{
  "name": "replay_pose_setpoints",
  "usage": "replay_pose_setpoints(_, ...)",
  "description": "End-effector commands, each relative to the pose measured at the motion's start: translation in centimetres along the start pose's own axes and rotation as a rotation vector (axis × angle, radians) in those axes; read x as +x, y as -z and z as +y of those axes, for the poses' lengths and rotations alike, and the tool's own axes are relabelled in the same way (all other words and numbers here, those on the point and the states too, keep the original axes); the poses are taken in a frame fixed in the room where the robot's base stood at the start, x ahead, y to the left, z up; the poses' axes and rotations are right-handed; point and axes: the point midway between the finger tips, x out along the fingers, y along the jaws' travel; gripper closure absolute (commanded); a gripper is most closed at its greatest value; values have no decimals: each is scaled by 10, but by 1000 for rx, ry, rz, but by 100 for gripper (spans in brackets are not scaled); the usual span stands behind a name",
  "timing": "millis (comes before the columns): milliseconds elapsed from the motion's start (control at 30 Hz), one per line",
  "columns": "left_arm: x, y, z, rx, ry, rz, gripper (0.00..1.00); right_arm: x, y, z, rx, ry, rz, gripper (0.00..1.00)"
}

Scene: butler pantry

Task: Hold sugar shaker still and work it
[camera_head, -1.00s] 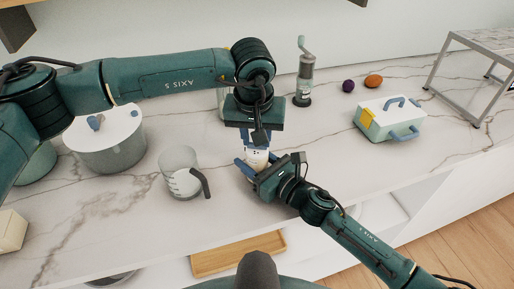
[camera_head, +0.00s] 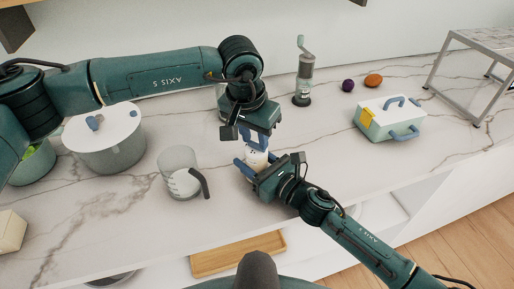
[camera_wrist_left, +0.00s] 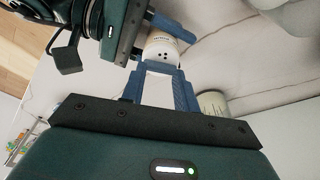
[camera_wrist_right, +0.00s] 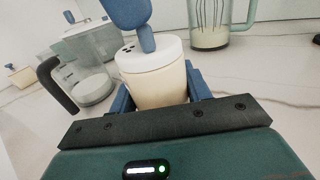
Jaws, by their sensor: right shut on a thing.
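The sugar shaker (camera_head: 256,160) is a small cream cylinder with a white top and a few dark holes. It stands upright at the counter's front. In the right wrist view, the shaker (camera_wrist_right: 160,82) sits between the blue fingers of my right gripper (camera_head: 249,168), shut around its body. My left gripper (camera_head: 257,143) is above the shaker, pointing down at its top. One left finger appears at the lid in the right wrist view; contact is unclear.
A clear jug (camera_head: 178,160) with a dark handle stands left of the shaker, with a lidded pot (camera_head: 108,155) beyond. A grinder (camera_head: 303,80), purple ball (camera_head: 348,86), orange ball (camera_head: 373,81), pale box (camera_head: 390,122) and metal rack (camera_head: 455,75) are to the right.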

Motion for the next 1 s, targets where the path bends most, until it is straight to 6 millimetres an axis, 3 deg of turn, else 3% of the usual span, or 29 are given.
replay_pose_setpoints(33, 3, -2, -2, -1, 5, -10, 71, 1, -1, 8, 7, -18, -7, 80)
replay_pose_setpoints(600, -46, 8, 0, 1, 2, -7, 71, 0, 2, 1, 6, -3, 4, 80)
replay_pose_setpoints(867, -50, 9, 0, 1, 2, -7, 71, -1, 3, 0, 5, 1, 7, 80)
replay_pose_setpoints(900, -50, 9, 0, 1, 2, -7, 71, -1, 3, 0, 5, 1, 7, 50)
replay_pose_setpoints(1000, -50, 9, 0, 2, 1, -7, 71, -1, 3, 0, 5, 1, 6, 42)
